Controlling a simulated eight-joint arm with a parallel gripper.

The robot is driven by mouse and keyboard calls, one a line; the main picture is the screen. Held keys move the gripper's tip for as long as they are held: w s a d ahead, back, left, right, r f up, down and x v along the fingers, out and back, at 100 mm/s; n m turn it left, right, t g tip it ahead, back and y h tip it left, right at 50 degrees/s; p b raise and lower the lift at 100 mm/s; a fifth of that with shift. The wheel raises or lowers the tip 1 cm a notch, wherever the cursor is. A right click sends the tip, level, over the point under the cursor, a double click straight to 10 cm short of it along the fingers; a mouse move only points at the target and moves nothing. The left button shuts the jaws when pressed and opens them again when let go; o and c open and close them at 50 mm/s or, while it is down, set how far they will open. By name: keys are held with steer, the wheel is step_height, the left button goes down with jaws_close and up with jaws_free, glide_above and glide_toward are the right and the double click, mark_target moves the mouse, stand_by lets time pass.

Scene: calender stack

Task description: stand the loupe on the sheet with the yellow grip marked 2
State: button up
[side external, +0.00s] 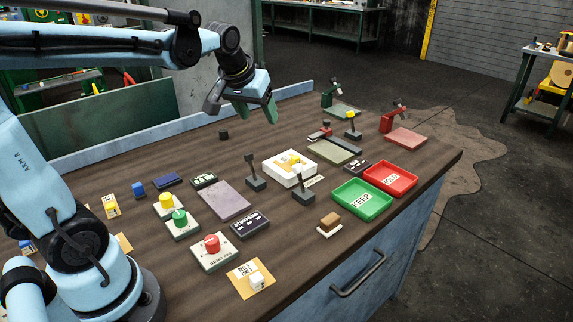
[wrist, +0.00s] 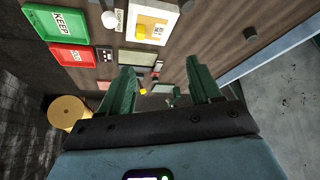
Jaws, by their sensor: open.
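My gripper (side external: 256,111) is open and empty, held above the far part of the bench; its green fingers also show in the wrist view (wrist: 158,67). A small dark cylinder (side external: 223,135), which looks like the loupe, stands on bare wood at the rear edge, below and left of the gripper. It also shows in the wrist view (wrist: 250,33), right of the fingers. A post with a yellow grip (side external: 351,115) stands beside an olive sheet (side external: 335,151). The yellow grip shows between the fingers in the wrist view (wrist: 143,92). No number is readable on it.
A red-gripped clamp (side external: 393,113) and a green one (side external: 332,92) stand by other sheets. A white box (side external: 289,168), dark posts, a green KEEP tray (side external: 361,200) and a red tray (side external: 390,178) fill the middle and front. Bare wood surrounds the dark cylinder.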

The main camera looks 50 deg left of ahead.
steer(key=w+a+f+n+g+y, duration=0.1)
steer(key=w+a+n, duration=0.15)
steer(key=a, duration=0.45)
steer(key=w+a+f+n+g, duration=0.15)
steer(key=w+a, duration=0.25)
steer(key=a, duration=0.4)
steer(key=n+g, duration=0.1)
steer(key=n, duration=0.3)
glide_toward(223, 130)
steer(key=f, duration=0.3)
steer(key=shift+w+a+f+y, duration=0.3)
steer(key=shift+w+f+y, duration=0.05)
steer(key=shift+f+y, duration=0.05)
steer(key=shift+x, duration=2.65)
steer(key=shift+d+f, duration=0.1)
steer(key=shift+d, duration=0.05)
steer(key=shift+c, duration=0.3)
jaws_close()
